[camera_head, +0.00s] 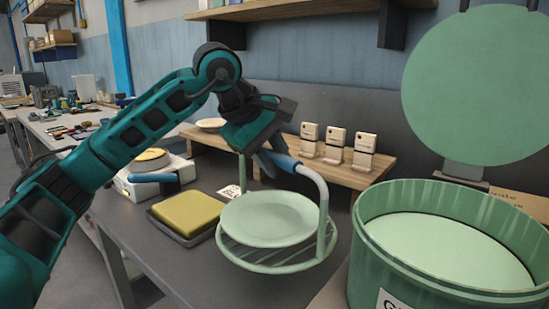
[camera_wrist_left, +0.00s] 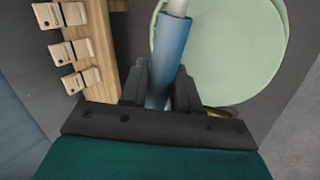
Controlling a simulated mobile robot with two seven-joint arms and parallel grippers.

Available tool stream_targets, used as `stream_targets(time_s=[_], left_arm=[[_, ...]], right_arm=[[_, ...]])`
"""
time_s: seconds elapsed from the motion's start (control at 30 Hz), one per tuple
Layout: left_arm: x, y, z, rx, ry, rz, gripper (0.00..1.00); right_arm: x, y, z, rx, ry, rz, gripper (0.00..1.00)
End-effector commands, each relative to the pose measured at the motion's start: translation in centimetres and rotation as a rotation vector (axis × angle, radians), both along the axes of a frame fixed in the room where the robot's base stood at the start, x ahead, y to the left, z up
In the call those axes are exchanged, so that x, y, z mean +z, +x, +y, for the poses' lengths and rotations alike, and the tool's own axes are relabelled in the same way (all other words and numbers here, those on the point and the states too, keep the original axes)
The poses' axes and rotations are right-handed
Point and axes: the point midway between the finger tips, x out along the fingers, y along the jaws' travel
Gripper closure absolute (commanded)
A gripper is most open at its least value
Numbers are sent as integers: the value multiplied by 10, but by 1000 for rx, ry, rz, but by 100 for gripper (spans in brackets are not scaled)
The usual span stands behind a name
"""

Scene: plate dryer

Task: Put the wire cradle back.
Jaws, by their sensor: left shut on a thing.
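The wire cradle (camera_head: 277,264) is pale green, with a round barred base and a tall arched handle with a blue grip. A pale green plate (camera_head: 268,217) lies on its base, and the plate also shows in the left wrist view (camera_wrist_left: 235,60). My left gripper (camera_head: 266,160) is shut on the blue grip (camera_wrist_left: 168,55) at the handle's top. The cradle hangs upright left of the green drum (camera_head: 378,265); I cannot tell if its base touches the bench. The drum is open, its round lid (camera_head: 475,85) raised behind it. My right gripper is out of view.
A yellow pad on a dark tray (camera_head: 186,216) lies left of the cradle. A white device with a yellow top (camera_head: 150,160) stands behind it. A wooden shelf (camera_head: 375,175) with three small cream blocks runs along the back. Bare bench (camera_head: 190,270) shows at the front left.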

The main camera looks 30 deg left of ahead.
Motion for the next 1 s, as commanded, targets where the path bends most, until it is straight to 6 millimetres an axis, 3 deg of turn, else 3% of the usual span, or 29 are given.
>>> stream_targets(time_s=[1.0], left_arm=[[-61,0,0,1,-1,-6,100]], right_arm=[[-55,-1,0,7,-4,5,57]])
